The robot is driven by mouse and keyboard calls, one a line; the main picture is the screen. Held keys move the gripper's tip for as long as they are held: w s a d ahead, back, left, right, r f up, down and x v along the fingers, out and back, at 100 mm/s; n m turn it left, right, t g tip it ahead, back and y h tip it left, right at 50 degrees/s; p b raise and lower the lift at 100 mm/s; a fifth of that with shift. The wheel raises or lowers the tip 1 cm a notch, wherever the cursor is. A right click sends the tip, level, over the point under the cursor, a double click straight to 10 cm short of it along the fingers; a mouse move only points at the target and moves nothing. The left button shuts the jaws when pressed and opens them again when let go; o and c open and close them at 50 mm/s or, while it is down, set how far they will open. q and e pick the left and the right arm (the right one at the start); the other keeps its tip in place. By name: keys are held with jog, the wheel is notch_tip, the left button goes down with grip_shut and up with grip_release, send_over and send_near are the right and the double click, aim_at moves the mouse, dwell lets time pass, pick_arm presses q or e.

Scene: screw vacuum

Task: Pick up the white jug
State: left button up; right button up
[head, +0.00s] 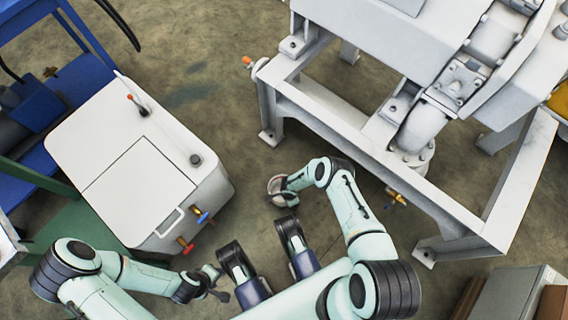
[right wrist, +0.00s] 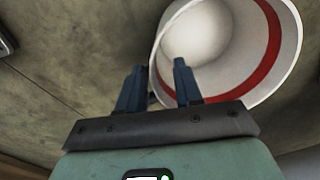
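The white jug (right wrist: 225,35) fills the upper right of the right wrist view. It has a red band, and its open mouth and pale inside face the camera. In the head view the jug (head: 276,184) is small and partly covered by my right gripper (head: 284,187). In the right wrist view my right gripper (right wrist: 158,82) is open. Its two blue fingers are apart, and the jug's left edge shows between them. I cannot tell whether they touch it. My left gripper (head: 215,283) is beside the white cabinet's lower side, with no object visible in it; its opening is unclear.
A white cabinet (head: 105,135) with a lid, handle and coloured valves stands left of the jug. Boxes (head: 515,295) are at lower right. Bare floor (head: 215,100) lies between cabinet and frame.

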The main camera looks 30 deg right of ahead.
grip_shut()
dwell(1.4)
